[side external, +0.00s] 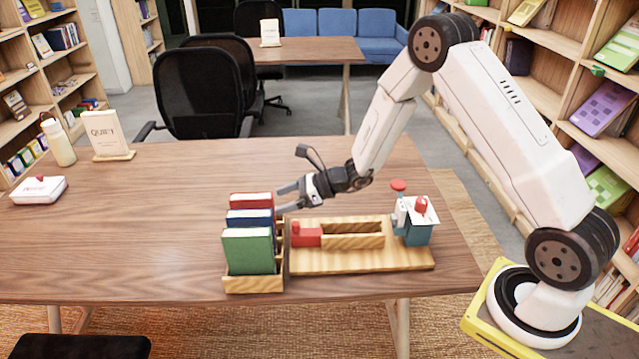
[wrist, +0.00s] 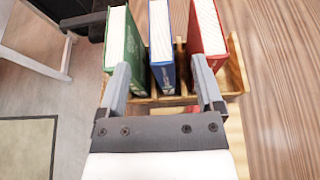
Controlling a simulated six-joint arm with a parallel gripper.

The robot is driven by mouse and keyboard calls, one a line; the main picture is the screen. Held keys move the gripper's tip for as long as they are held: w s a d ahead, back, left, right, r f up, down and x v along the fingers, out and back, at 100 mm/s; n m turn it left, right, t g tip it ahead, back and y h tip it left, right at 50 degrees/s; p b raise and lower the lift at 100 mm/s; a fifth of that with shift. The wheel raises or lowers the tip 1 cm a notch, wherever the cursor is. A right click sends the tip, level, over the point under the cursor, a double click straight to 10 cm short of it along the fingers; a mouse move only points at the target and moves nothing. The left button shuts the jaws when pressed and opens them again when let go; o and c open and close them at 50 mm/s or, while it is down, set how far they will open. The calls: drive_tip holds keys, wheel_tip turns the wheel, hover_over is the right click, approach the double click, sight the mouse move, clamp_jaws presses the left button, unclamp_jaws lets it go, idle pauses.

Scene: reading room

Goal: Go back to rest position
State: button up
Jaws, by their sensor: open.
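My gripper (side external: 283,197) is open and empty, just above and behind the wooden book holder (side external: 254,285) on the table (side external: 120,215). In the side view its fingers point left, close to the books. The holder bears a green book (side external: 249,251), a blue book (side external: 250,218) and a red book (side external: 251,200), all upright in a row. In the wrist view the two fingers (wrist: 163,85) are spread wide, with the blue book (wrist: 161,45) between them, the green book (wrist: 122,50) to the left and the red book (wrist: 206,35) to the right.
A wooden board (side external: 360,262) with a red block (side external: 306,236) and a slotted frame (side external: 353,227) lies right of the holder. A blue and white device with red tops (side external: 416,228) stands at its right end. A sign (side external: 106,134), a bottle (side external: 58,142) and a white box (side external: 38,190) stand far left.

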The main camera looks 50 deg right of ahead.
idle(0.6)
drive_tip(key=s+a+r+n+g+h, duration=0.15)
drive_tip(key=s+a+n+g, duration=0.25)
drive_tip(key=s+n+g, duration=0.5)
drive_tip(key=s+d+r+n+t+h, duration=0.1)
drive_tip(key=s+d+r+n+h, duration=0.1)
drive_tip(key=s+n, duration=0.5)
drive_tip(key=s+d+r+n+t+h, duration=0.1)
drive_tip(key=s+d+r+n+h, duration=0.2)
drive_tip(key=s+n+h, duration=0.3)
drive_tip(key=s+d+n, duration=0.1)
drive_tip(key=n, duration=0.4)
drive_tip(key=shift+d, duration=0.15)
